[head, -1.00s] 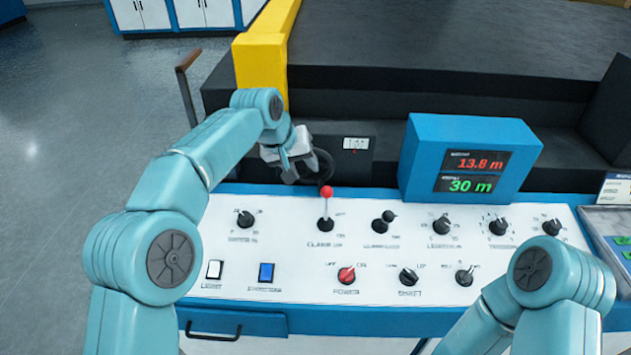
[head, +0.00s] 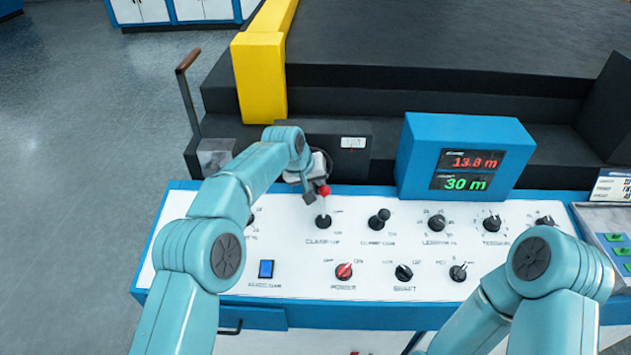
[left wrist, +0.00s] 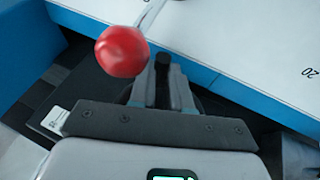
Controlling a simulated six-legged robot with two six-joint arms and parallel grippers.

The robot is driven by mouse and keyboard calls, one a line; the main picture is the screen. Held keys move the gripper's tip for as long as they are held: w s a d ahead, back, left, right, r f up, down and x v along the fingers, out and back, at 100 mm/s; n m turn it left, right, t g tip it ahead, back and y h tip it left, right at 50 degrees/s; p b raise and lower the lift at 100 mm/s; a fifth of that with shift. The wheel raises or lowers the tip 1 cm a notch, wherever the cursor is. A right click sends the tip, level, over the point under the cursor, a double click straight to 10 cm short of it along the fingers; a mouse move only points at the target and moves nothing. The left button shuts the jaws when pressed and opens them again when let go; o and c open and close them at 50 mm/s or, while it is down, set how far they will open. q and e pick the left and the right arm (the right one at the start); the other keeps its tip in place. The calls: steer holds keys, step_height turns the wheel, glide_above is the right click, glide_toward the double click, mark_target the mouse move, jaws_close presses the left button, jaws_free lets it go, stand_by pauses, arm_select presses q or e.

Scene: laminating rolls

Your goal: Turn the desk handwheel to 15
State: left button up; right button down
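The desk handwheel is mostly hidden; a dark curved part of its rim (head: 328,160) shows behind my left gripper in the head view. My left gripper (head: 309,192) is at the wheel, behind the red-knobbed lever. In the left wrist view its grey fingers (left wrist: 163,85) point at a small dark piece between them, perhaps the wheel's handle. I cannot tell whether they grip it. A small white counter (head: 353,142) sits beside the wheel on the black housing; its digits are too blurred to read. My right gripper is out of view.
The red ball lever (head: 324,191) stands very close to my left gripper; its ball (left wrist: 122,51) looms in the left wrist view. Several knobs cover the white panel (head: 300,245). A blue display box (head: 415,160) reads 13.8 m and 30 m. A brown-handled lever (head: 188,62) stands left.

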arm_select(q)
steer(key=shift+d, duration=0.1)
jaws_close()
steer(key=p, duration=0.1)
steer(key=y+p, duration=0.1)
steer(key=shift+s+r+p, duration=0.1)
steer(key=shift+r+p, duration=0.15)
steer(key=shift+p, duration=0.05)
steer(key=shift+f+m+y+p, duration=0.15)
steer(key=shift+m+y+p, duration=0.15)
steer(key=shift+y+p, duration=0.1)
steer(key=shift+a+f+y, duration=0.2)
steer(key=shift+a+y, duration=0.1)
steer(key=shift+y, duration=0.1)
steer(key=o, duration=0.7)
jaws_free()
